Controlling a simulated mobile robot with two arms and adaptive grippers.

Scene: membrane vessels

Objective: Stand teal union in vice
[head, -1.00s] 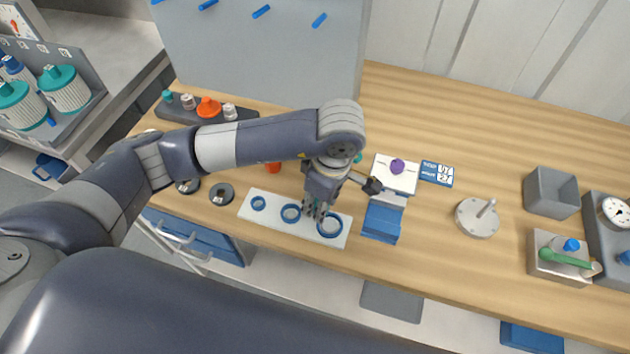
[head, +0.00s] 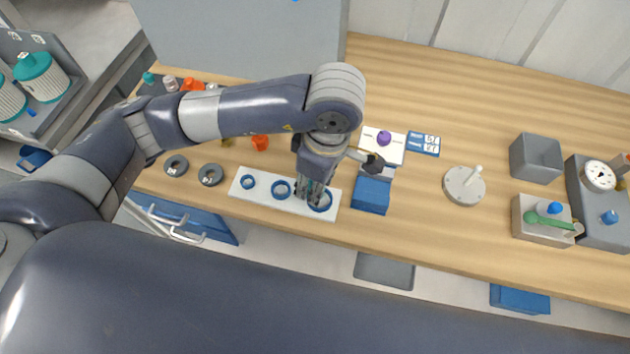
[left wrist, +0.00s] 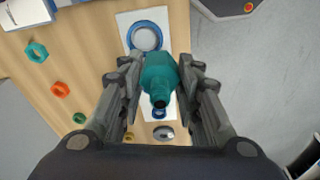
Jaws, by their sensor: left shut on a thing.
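My left gripper (head: 312,195) is shut on the teal union (left wrist: 160,78), which lies between both fingers in the left wrist view. In the head view the union is hidden behind the fingers. The gripper is over the right part of a white board (head: 238,187) with blue rings, close to the largest ring (head: 320,201). That ring also shows in the left wrist view (left wrist: 146,52). Just right of the gripper is a blue block (head: 371,196), which may be the vice; I cannot make out its jaws. My right gripper is not in view.
A white plate with a purple knob (head: 384,138) and a blue display (head: 423,144) stand behind the block. A round grey base with a peg (head: 464,186), a grey bin (head: 536,158) and a green-handled fixture (head: 530,217) are farther right. A teal nut (left wrist: 37,52) lies on the wood.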

